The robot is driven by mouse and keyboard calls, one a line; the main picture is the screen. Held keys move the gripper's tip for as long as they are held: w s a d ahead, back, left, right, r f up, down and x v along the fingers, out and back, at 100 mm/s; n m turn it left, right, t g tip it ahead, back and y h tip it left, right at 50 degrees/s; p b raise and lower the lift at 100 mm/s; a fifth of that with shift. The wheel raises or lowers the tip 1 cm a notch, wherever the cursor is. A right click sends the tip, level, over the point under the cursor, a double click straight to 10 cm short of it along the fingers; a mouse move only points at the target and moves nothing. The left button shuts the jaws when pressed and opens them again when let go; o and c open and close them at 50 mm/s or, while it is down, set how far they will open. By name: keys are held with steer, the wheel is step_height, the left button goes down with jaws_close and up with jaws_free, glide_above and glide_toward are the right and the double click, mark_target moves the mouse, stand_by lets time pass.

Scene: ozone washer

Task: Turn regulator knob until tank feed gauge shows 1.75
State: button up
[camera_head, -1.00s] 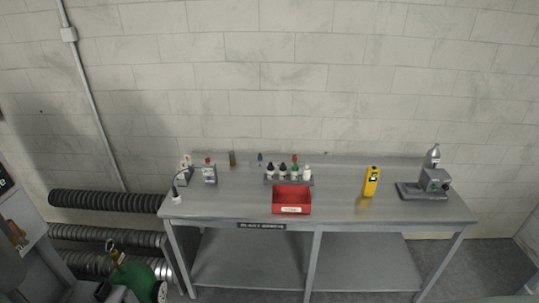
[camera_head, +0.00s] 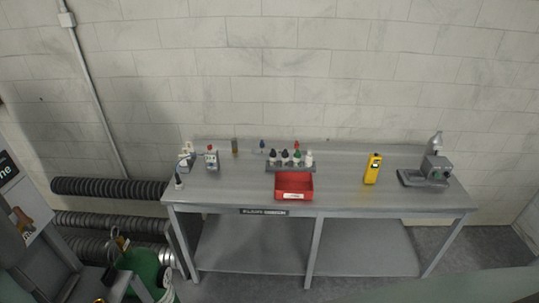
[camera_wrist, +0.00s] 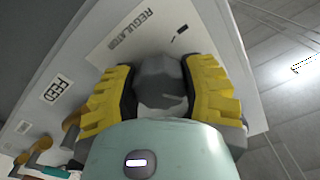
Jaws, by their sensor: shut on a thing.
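In the wrist view the regulator knob (camera_wrist: 160,80) is a dark grey, faceted knob on a light panel. My gripper (camera_wrist: 165,85) has yellow fingers with black pads, one on each side of the knob, and is shut on it. A "REGULATOR" label (camera_wrist: 133,30) is beside the knob, with a short dark mark (camera_wrist: 180,34) near it. No readable tank feed gauge shows in either view. The gripper does not show in the head view.
A grey bench (camera_head: 345,200) along the wall bears a red bin (camera_head: 294,186), bottles, a yellow handheld device (camera_head: 373,169) and a grey instrument (camera_head: 428,174). A green cylinder (camera_head: 140,263) stands lower left beside ribbed ducts (camera_head: 105,188). Brass-coloured fittings (camera_wrist: 40,146) are left of my gripper.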

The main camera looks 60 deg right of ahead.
steer(key=shift+c, duration=0.9)
steer(key=shift+n, duration=0.5)
steer(key=o, duration=1.2)
steer(key=shift+v, duration=6)
